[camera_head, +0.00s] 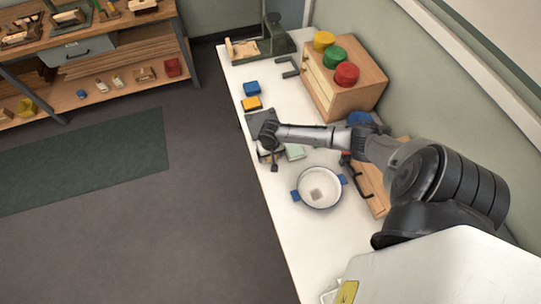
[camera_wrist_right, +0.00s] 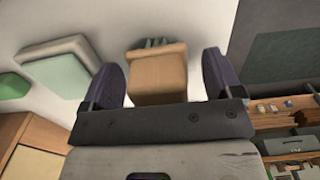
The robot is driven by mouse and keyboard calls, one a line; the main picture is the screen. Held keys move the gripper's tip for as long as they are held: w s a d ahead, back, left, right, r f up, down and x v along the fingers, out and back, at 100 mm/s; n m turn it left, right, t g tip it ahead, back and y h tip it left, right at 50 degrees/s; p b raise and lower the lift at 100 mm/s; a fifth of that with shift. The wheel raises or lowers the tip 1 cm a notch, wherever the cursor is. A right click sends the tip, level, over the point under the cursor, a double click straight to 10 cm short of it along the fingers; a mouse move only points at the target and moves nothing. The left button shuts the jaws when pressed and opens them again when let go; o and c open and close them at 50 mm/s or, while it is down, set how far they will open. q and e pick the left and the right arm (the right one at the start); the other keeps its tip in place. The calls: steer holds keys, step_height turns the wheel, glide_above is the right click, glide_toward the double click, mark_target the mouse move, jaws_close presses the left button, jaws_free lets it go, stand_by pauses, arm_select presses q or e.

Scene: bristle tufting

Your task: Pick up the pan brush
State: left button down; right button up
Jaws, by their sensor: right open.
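The pan brush (camera_wrist_right: 157,78) shows in the right wrist view as a tan wooden block with green bristles at its far end. It lies between the two dark fingers of my right gripper (camera_wrist_right: 159,62), which is open, with a visible gap on each side. In the head view my right gripper (camera_head: 271,152) is over the left edge of the white bench (camera_head: 340,238), and I cannot make out the brush there. My left gripper is not in view.
A white pan with blue handles (camera_head: 319,188) stands on the bench in front of my right gripper. A pale green block (camera_head: 295,152) lies beside it. Blue (camera_head: 251,88) and yellow (camera_head: 251,103) blocks lie farther back. A wooden cabinet (camera_head: 341,84) carries coloured round pieces.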

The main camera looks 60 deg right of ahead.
steer(key=shift+c, duration=0.2)
steer(key=c, duration=1.1)
steer(key=shift+r, duration=0.1)
steer(key=shift+r, duration=0.55)
step_height(320, 180, up, 3)
steer(key=shift+f+p, duration=0.1)
steer(key=shift+p, duration=0.4)
steer(key=s+r, duration=0.2)
steer(key=s, duration=0.1)
steer(key=s+d+r+p, duration=0.1)
steer(key=s+r, duration=0.1)
steer(key=s, duration=0.2)
steer(key=s+d+r+p, duration=0.1)
steer(key=s+r, duration=0.2)
steer(key=s, duration=0.1)
steer(key=shift+s+d, duration=0.15)
steer(key=shift+d, duration=0.1)
